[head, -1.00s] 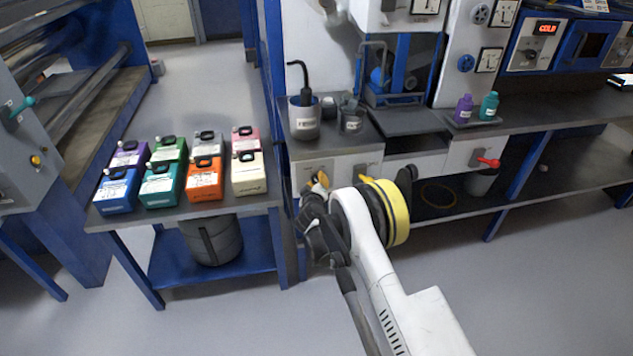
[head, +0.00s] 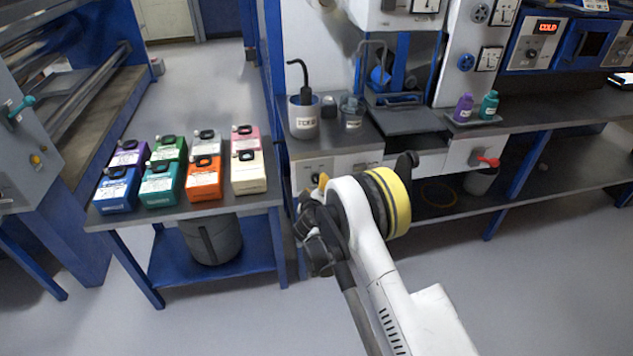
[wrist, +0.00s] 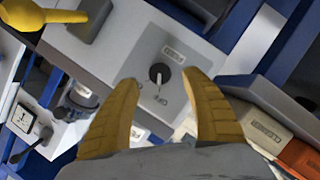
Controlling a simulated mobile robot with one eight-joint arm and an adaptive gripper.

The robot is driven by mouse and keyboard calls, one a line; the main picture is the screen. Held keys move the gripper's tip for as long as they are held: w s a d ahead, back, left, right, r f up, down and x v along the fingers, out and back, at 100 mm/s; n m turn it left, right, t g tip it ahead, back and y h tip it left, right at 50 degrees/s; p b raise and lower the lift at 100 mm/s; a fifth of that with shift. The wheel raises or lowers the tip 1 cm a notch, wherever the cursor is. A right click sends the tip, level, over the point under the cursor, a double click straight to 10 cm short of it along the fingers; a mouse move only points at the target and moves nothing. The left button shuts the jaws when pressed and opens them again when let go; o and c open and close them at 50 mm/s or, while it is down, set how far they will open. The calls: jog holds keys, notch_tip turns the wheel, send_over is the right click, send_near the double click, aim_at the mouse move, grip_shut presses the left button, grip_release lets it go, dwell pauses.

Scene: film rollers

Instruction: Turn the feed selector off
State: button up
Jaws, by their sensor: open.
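A small black rotary knob with a pale pointer (wrist: 158,74) sits on a light grey plate in the wrist view. Dark lettering that looks like OFF is beside it, and a small label above it is too blurred to read. It looks like the selector. My gripper (wrist: 162,92) is open, its yellow fingers apart on either side of the knob in the picture. They hold nothing, and I cannot see them touch the knob. In the head view my gripper (head: 322,183) is in front of the white panel under the counter, mostly hidden by my wrist.
A yellow handle (wrist: 32,14) projects from the same panel in the wrist view. Several coloured canisters (head: 203,177) stand on the low table (head: 262,203) at the left. A red valve handle (head: 487,160) is on the panel farther right. Open floor lies in front.

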jog(key=v, duration=0.7)
jog(key=shift+s, duration=0.35)
jog(key=shift+r, duration=0.1)
jog(key=s+d+r+m+g+h, duration=0.1)
jog(key=s+d+r+m+g, duration=0.1)
jog(key=d+r, duration=0.6)
jog(key=s+d+r+m+g+h, duration=0.1)
jog(key=s+d+r+m, duration=0.1)
jog(key=d+r, duration=0.6)
jog(key=s+d+r+m+g, duration=0.1)
jog(key=s+d+r, duration=0.2)
jog(key=s+r, duration=0.3)
jog(key=s+d+r+m+g, duration=0.1)
jog(key=s+d+r+m, duration=0.15)
jog(key=s, duration=0.45)
jog(key=s+d+m+g+y, duration=0.1)
jog(key=s+d+g+y, duration=0.1)
jog(key=s, duration=2)
jog(key=shift+d+f+m+g, duration=0.35)
jog(key=shift+d+f+g, duration=0.1)
jog(key=shift+d, duration=0.25)
